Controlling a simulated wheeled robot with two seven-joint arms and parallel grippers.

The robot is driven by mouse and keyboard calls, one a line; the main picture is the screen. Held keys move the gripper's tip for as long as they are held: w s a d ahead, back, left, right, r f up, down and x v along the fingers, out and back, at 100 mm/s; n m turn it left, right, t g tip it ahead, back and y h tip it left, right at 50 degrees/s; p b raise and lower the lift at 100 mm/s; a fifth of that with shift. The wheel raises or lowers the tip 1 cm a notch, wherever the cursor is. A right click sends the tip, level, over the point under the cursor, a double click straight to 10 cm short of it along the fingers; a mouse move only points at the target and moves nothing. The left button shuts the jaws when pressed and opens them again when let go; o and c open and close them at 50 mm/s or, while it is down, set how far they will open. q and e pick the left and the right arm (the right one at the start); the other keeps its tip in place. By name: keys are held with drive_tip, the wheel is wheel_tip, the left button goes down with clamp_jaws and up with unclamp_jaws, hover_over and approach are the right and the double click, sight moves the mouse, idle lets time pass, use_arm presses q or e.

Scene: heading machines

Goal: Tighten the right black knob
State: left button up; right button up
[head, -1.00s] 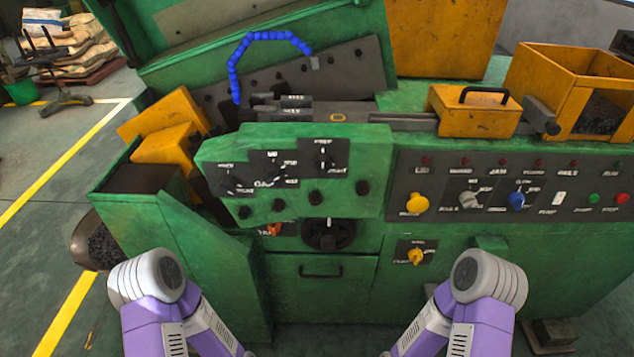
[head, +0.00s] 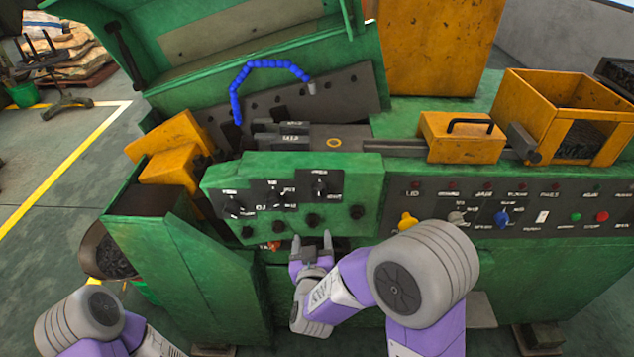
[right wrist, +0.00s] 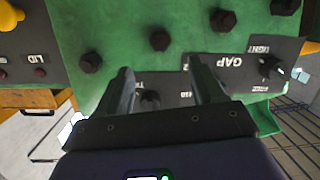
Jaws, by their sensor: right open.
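The green control panel (head: 375,175) carries black dial knobs on dark label plates and a lower row of small black knobs. The right dial knob (head: 320,188) sits on the right plate; in the right wrist view a black dial (right wrist: 150,98) shows between the fingers. The rightmost small knob (head: 357,212) also shows in the right wrist view (right wrist: 90,62). My right gripper (head: 312,243) is open and empty, fingers pointing up, just below the lower knob row in the head view. It also shows in the right wrist view (right wrist: 160,75). My left gripper is out of view.
A dark switch panel (head: 480,210) with yellow, blue, green and red controls lies to the right. A blue segmented hose (head: 262,65) arches above the machine bed. A yellow box (head: 462,138) stands behind. Green housing (head: 190,260) juts out at left.

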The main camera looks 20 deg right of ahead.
sight(318, 197)
wheel_tip(318, 197, up, 9)
drive_tip(key=t+h, duration=0.2)
drive_tip(key=shift+m, duration=0.4)
drive_tip(key=x, duration=0.4)
drive_tip(key=d+p+x, duration=0.1)
drive_tip(key=x, duration=0.1)
drive_tip(key=shift+w+f, duration=0.2)
drive_tip(key=shift+f, duration=0.05)
